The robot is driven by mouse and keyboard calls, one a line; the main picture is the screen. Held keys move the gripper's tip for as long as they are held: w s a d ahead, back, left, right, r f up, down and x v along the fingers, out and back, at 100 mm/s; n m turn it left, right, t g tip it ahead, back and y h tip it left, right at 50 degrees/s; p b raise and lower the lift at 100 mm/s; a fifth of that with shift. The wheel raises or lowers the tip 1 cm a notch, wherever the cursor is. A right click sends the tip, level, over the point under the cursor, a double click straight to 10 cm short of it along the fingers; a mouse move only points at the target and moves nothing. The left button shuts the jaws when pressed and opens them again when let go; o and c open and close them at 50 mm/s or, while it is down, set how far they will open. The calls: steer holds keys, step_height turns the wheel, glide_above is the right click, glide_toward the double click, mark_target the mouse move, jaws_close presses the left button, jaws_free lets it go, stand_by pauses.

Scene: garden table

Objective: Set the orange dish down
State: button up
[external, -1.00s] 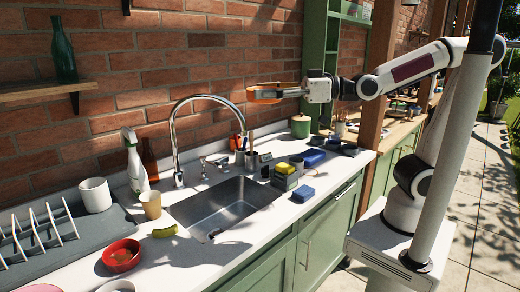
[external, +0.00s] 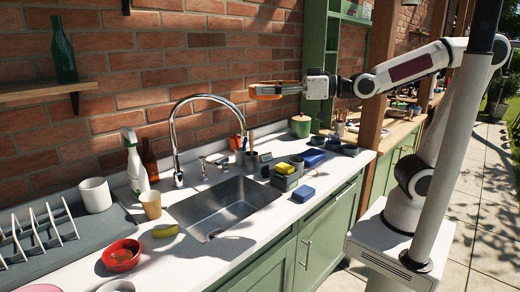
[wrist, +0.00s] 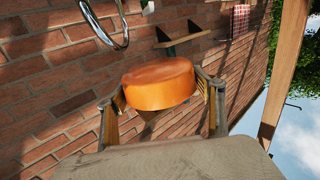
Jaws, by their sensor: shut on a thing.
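The orange dish (external: 268,86) is held up in the air in front of the brick wall, above the counter (external: 318,167) and to the right of the tap. My gripper (external: 276,91) is shut on it. In the wrist view the orange dish (wrist: 160,84) sits between the two fingers of my gripper (wrist: 162,92). The dish's underside or inside cannot be told clearly. Nothing touches it but the fingers.
A steel sink (external: 228,207) with a curved tap (external: 176,125) lies below left. A grey caddy with sponges (external: 286,173), a blue sponge (external: 303,194) and a green canister (external: 300,126) stand on the counter. A red bowl (external: 121,255) and dish rack (external: 35,238) are at the left.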

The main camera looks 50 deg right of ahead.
steer(key=w+d+m+t+h, duration=0.1)
steer(key=w+d+m+h, duration=0.2)
steer(key=d, duration=1.2)
steer(key=w+d+m+t+h, duration=0.2)
steer(key=w+d+m+h, duration=0.2)
steer(key=d, duration=1)
steer(key=w+h, duration=0.2)
steer(key=h, duration=0.1)
steer(key=shift+w+d+t, duration=0.3)
steer(key=shift+w+d, duration=0.05)
steer(key=shift+r, duration=0.2)
